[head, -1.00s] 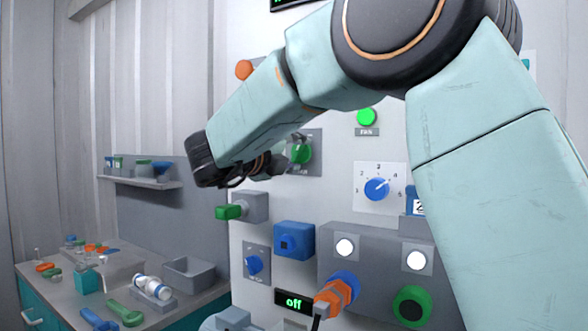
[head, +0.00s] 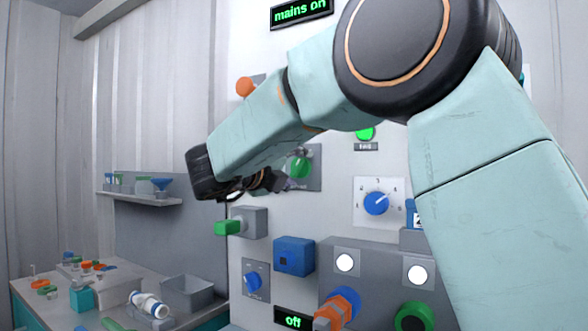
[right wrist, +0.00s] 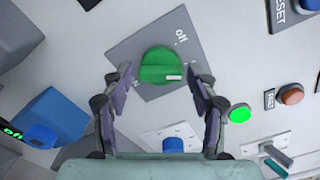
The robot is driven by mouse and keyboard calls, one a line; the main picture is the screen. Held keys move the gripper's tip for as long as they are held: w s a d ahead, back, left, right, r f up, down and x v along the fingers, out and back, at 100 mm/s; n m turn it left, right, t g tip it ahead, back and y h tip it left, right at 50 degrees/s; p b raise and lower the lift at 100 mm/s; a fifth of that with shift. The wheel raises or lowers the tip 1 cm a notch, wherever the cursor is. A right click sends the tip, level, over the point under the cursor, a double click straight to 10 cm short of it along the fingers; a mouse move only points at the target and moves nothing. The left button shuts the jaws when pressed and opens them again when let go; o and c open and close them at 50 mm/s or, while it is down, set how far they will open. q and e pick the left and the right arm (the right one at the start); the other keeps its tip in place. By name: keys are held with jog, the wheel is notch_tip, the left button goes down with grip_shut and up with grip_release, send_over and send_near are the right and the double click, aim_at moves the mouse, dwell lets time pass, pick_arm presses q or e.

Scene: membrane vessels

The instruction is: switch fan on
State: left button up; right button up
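A green rotary knob (head: 299,168) sits on a grey square plate on the white wall panel. In the right wrist view the green knob (right wrist: 160,66) fills the space ahead of my right gripper (right wrist: 160,72). The gripper's fingers are open, one on each side of the knob; I cannot tell whether they touch it. In the head view my right gripper (head: 274,181) partly covers the plate. A lit green round button or lamp (head: 365,133) with a small label is up and right of the knob, and shows in the wrist view (right wrist: 240,113). My left gripper is not in view.
A blue dial (head: 376,203) is right of the knob. A green-ended grey box (head: 247,221) and a blue box (head: 294,256) stick out below it. An orange button (head: 244,86) is above. A display (head: 293,320) reads "off"; another (head: 302,12) reads "mains on".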

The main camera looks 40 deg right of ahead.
jog(key=shift+o, duration=0.3)
jog(key=shift+a+r, duration=0.1)
jog(key=shift+a, duration=0.15)
jog(key=v, duration=1.1)
jog(key=shift+a, duration=0.25)
jog(key=shift+s, duration=0.15)
